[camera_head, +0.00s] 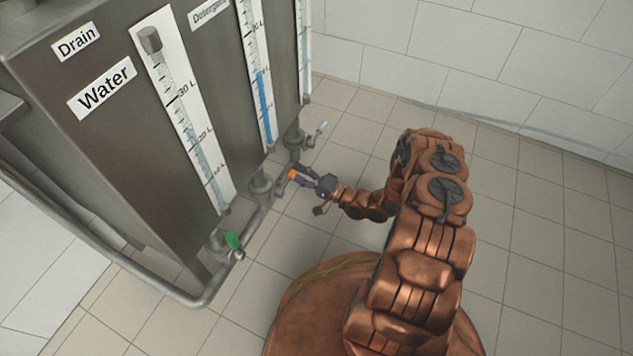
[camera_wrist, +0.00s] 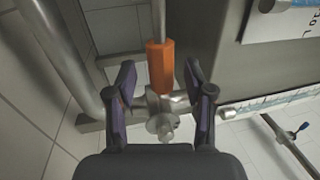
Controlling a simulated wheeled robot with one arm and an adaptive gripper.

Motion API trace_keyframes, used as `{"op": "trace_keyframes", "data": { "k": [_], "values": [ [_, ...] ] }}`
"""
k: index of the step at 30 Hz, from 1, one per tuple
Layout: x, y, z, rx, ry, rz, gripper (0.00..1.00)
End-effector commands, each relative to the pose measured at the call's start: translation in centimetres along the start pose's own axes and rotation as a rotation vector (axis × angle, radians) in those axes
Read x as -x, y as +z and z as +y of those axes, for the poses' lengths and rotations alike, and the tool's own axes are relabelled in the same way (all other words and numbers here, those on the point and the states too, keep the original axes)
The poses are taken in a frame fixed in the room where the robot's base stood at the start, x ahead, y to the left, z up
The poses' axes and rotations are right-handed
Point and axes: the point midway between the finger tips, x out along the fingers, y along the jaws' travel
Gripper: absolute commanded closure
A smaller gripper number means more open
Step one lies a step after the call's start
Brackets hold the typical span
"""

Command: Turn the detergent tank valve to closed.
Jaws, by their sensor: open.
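The valve with an orange handle (camera_head: 294,174) sits on the pipework below the tank face, under the gauge beside the partly cut-off "Detergent" label (camera_head: 208,12). In the wrist view the orange handle (camera_wrist: 160,66) runs straight up the picture, in line with a metal rod, above the grey valve body (camera_wrist: 160,106). My gripper (camera_head: 307,181) is at this valve in the head view. In the wrist view my gripper (camera_wrist: 159,73) is open, one finger on each side of the handle, with gaps visible between fingers and handle.
A green-handled valve (camera_head: 232,241) stands under the "Water" gauge (camera_head: 180,110). Another valve, with a pale handle (camera_head: 321,129), is farther along. A thick grey pipe (camera_head: 110,255) runs below the tank (camera_head: 150,165). The tiled floor (camera_head: 520,230) at right is clear.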

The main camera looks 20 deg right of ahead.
Motion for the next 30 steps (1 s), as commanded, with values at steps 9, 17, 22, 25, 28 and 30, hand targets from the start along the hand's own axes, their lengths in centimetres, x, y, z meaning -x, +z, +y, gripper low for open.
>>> {"op": "trace_keyframes", "data": {
  "k": [9,17,22,25,28,30],
  "values": [
    [6.2,-0.1,0.1,-0.001,0.0,0.005,0.47],
    [9.3,0.0,0.0,-0.001,-0.001,0.001,0.47],
    [10.0,0.0,0.0,0.0,0.0,0.001,0.47],
    [10.1,0.0,0.0,0.0,0.0,0.0,0.47],
    [10.0,0.0,0.0,0.0,0.0,0.0,0.47],
    [10.0,0.0,0.0,0.0,0.0,0.0,0.47]
  ]
}}
